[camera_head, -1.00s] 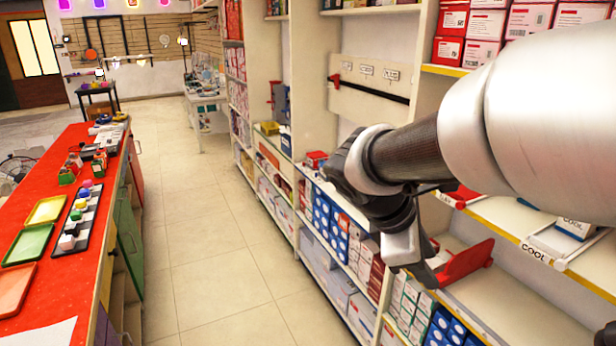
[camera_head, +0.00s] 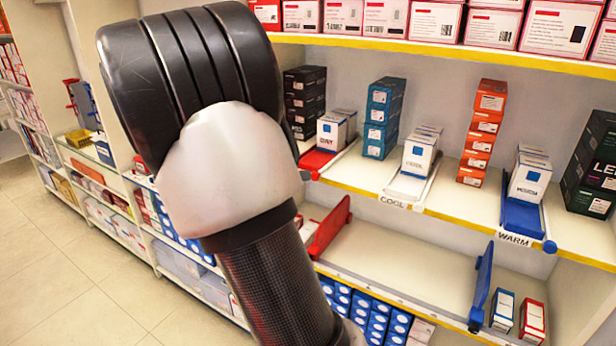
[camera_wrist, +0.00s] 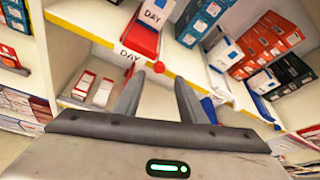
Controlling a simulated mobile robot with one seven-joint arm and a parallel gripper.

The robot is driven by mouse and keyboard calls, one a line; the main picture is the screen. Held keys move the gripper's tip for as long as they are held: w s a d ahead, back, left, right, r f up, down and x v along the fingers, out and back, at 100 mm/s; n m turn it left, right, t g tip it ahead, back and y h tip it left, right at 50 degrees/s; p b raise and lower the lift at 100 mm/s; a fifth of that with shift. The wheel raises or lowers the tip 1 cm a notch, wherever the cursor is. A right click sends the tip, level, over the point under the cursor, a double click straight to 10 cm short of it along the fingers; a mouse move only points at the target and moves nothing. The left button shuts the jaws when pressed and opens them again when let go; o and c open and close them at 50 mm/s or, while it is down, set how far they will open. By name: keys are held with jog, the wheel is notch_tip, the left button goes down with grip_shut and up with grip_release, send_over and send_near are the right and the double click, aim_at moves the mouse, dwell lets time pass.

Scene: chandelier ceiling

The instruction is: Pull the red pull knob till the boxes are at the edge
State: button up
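The red pull knob (camera_wrist: 158,67) is a small ball at the front of a red tray (camera_wrist: 144,40), by the yellow shelf edge marked DAY. In the head view my arm hides the gripper.
To the right are a white COOL tray (camera_head: 408,186) and a blue WARM tray (camera_head: 522,216) with boxes. Stacks of blue (camera_head: 383,118) and orange boxes (camera_head: 482,132) stand between trays. Below, a red divider (camera_head: 330,228) and a blue divider (camera_head: 482,287) flank bare shelf.

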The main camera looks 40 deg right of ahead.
aim_at(313, 175)
jog(key=x, duration=0.7)
jog(key=shift+w+d+f, duration=0.1)
jog(key=shift+d, duration=0.1)
grip_shut()
